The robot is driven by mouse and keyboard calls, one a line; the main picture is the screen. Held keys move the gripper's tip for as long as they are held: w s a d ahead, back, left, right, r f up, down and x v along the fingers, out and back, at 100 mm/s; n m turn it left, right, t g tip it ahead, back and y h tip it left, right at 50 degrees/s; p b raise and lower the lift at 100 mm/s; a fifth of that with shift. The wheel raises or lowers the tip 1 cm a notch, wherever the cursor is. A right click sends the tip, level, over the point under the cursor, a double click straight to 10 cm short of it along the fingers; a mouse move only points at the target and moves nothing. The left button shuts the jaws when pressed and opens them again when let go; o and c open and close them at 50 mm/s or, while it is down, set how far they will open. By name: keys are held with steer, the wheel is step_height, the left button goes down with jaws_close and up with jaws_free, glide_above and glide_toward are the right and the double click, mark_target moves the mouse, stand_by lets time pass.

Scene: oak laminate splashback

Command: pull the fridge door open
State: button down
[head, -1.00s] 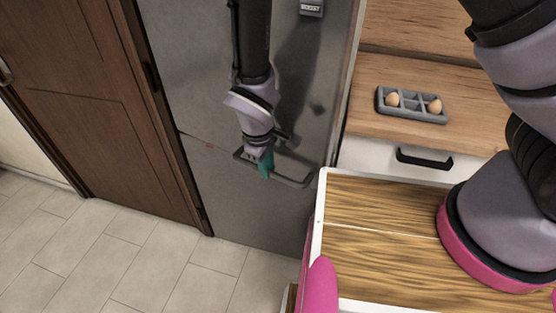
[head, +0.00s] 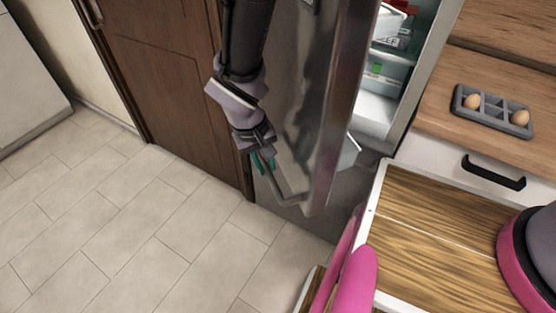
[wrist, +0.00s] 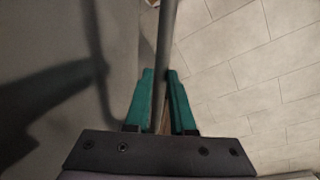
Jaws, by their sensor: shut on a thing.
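The grey fridge door (head: 318,130) stands partly open in the head view, swung out from the fridge body on its right. Its bar handle (head: 283,197) is at the door's lower part. My gripper (head: 263,162) is shut on the handle. In the wrist view the handle bar (wrist: 167,40) runs between the two green fingers of my gripper (wrist: 160,90). The fridge interior (head: 385,85) shows through the gap, with white and green packages on shelves. Much of the interior is hidden by the door.
A counter on the right holds a grey egg tray (head: 493,111) with two eggs, above a drawer with a black handle (head: 494,173). A brown wooden door (head: 165,80) stands at the left. The tiled floor (head: 120,220) at lower left is clear.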

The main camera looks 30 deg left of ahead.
steer(key=shift+s+a, duration=0.3)
steer(key=c, duration=0.8)
jaws_free()
steer(key=shift+o, duration=0.2)
step_height(320, 180, up, 11)
steer(key=s+a, duration=0.1)
steer(key=shift+s+a+f, duration=0.2)
steer(key=shift+a, duration=0.05)
